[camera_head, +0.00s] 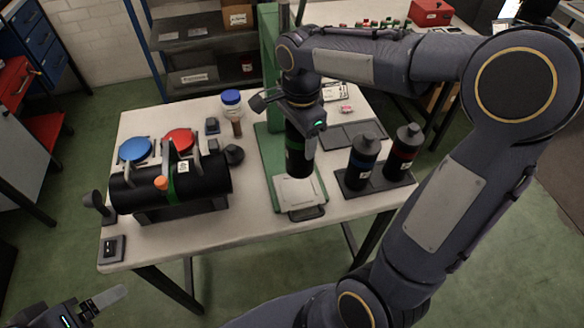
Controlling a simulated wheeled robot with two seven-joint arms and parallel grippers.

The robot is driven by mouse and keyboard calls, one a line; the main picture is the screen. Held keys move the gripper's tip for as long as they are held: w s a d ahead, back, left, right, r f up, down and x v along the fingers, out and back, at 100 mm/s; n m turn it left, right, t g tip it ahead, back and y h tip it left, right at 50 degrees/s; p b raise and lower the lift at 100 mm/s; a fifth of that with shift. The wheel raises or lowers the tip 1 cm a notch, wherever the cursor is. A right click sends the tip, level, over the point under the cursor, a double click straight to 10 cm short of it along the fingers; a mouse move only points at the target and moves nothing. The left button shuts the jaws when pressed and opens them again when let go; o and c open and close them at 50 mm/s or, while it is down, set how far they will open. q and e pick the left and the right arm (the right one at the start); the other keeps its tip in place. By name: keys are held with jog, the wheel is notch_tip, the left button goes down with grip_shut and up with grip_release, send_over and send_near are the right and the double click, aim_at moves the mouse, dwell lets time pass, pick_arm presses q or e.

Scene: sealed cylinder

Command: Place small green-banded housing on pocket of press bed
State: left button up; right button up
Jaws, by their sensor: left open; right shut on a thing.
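The small green-banded housing (299,158) is a dark upright cylinder over the light plate of the press bed (300,194). My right gripper (297,110) is shut on its upper part. The lower end of the housing overlaps the back of the plate in the picture; I cannot tell whether it touches. The pocket itself is hidden or too small to make out. The green press (268,60) rises behind, partly covered by my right arm. My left gripper (98,304) is open and empty at the lower left, off the table's front edge.
A large black cylinder (205,178) with a green band lies in a cradle on the left. Two dark bottles (362,160) stand on a tray right of the press. Blue (135,149) and red (179,139) discs and a blue-lidded jar (231,103) stand behind.

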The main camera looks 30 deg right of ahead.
notch_tip(320, 180, down, 9)
jog(key=shift+r, duration=0.15)
dwell(0.4)
jog(key=o, duration=1.3)
jog(key=shift+s, duration=0.1)
notch_tip(320, 180, up, 12)
jog(key=f, duration=0.1)
jog(key=n+t+y, duration=0.4)
jog(key=n+t, duration=0.1)
jog(key=n, duration=1)
send_near(299, 164)
jog(key=s+a+f, duration=0.2)
jog(key=s+a, duration=0.4)
jog(key=s, duration=0.4)
jog(key=shift+s+f+n+t, duration=0.1)
jog(key=shift+f+n+t, duration=0.2)
jog(key=shift+f, duration=0.05)
